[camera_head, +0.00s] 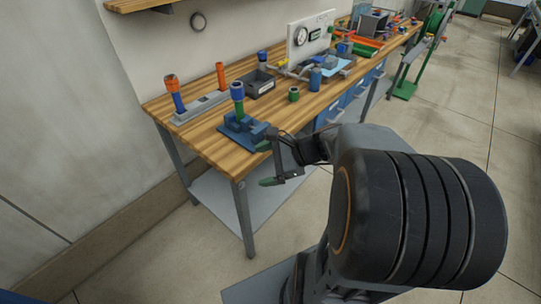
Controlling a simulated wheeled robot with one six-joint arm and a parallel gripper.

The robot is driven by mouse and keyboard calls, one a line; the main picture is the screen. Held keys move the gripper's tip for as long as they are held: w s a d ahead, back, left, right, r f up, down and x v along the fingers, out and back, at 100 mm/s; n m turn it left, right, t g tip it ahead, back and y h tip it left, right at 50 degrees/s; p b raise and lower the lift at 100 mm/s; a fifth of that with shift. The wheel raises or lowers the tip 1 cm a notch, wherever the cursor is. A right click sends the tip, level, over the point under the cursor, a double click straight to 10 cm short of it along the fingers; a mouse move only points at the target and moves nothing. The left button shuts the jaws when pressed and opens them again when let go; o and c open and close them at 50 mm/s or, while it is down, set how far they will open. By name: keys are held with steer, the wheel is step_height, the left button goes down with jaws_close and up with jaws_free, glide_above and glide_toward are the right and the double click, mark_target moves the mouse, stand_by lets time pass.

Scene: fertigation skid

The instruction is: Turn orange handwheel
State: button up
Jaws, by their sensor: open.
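The wooden workbench (205,142) carries several small fittings. An orange knob-like top (171,83) sits on a blue stem at the bench's left end, over a grey bar-shaped base; it may be the orange handwheel, but it is too small to tell. A plain orange post (220,76) stands on the same base. My gripper (266,165) is open and empty, its two green-tipped fingers apart in front of the bench's front edge. It is to the right of and lower in the picture than the orange parts, and apart from them.
A blue vise-like block (243,131) with a green, blue-topped post (238,97) stands near the front edge by my gripper. A black bin (259,83), a small green cylinder (294,94) and a white gauge panel (309,41) are farther along.

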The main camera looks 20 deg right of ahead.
steer(key=w+d+f+m+t+h+b, duration=0.1)
steer(key=w+d+f+m+t+b, duration=0.1)
steer(key=d+f+m+t+b, duration=0.4)
steer(key=w+d+f+m+t+h+b, duration=0.1)
steer(key=w+d+f+m+t, duration=0.2)
steer(key=d+m, duration=0.55)
steer(key=shift+t+h, duration=0.3)
steer(key=shift+t, duration=0.4)
steer(key=shift+r+b+x, duration=0.1)
steer(key=shift+r+x, duration=0.15)
steer(key=shift+x, duration=1.9)
steer(key=shift+r+b+x, duration=0.15)
steer(key=shift+r+x, duration=0.15)
steer(key=shift+x, duration=1.8)
steer(key=shift+r+b+x, duration=0.1)
steer(key=shift+r+x, duration=0.15)
steer(key=shift+x, duration=1.9)
steer(key=shift+c, duration=0.5)
